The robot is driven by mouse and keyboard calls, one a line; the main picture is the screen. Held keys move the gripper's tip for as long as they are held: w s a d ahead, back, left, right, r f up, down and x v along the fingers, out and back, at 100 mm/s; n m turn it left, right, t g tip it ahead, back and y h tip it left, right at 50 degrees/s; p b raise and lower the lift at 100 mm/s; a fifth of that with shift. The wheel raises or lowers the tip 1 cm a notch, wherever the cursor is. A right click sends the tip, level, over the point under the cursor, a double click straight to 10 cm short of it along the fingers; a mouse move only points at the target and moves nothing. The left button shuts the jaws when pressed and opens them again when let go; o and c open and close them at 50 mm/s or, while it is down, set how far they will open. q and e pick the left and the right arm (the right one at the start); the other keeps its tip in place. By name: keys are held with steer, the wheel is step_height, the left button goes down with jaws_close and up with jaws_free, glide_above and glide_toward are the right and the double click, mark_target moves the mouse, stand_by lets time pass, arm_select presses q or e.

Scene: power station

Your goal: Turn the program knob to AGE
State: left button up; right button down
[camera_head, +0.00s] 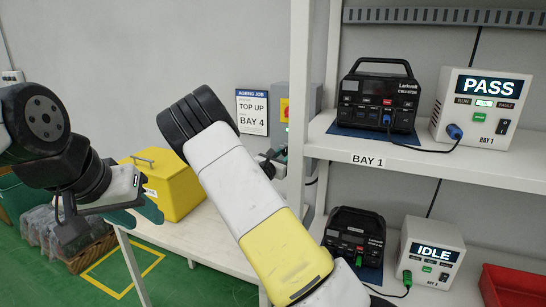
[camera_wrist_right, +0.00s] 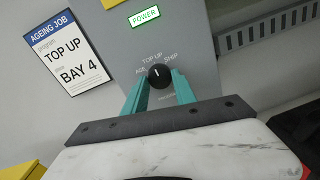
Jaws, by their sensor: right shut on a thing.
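The program knob (camera_wrist_right: 159,78) is a round black knob on a grey panel (camera_wrist_right: 185,35) in the right wrist view. Its white mark points up, towards the TOP UP label; AGE is on its left and SHIP on its right. My right gripper (camera_wrist_right: 160,86) has its two teal fingers on either side of the knob, shut on it. In the head view my right arm hides the knob, and its gripper (camera_head: 274,160) shows only partly, beside the shelf post. My left gripper (camera_head: 138,212) hangs at the left, away from the panel; its finger gap is unclear.
A sign reading TOP UP, BAY 4 (camera_head: 252,111) is on the wall. A lit POWER label (camera_wrist_right: 145,16) is above the knob. A yellow case (camera_head: 175,190) stands on the white table. Right shelves hold black chargers (camera_head: 378,95), PASS (camera_head: 485,110) and IDLE (camera_head: 430,265) testers, and a red bin (camera_head: 510,285).

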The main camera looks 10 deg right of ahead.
steer(key=n, duration=0.4)
steer(key=shift+f+n, duration=0.1)
steer(key=shift+n, duration=0.2)
steer(key=n, duration=0.4)
steer(key=shift+n+t, duration=0.4)
steer(key=shift+n, duration=0.3)
steer(key=c, duration=1)
jaws_free()
steer(key=shift+v, duration=3.95)
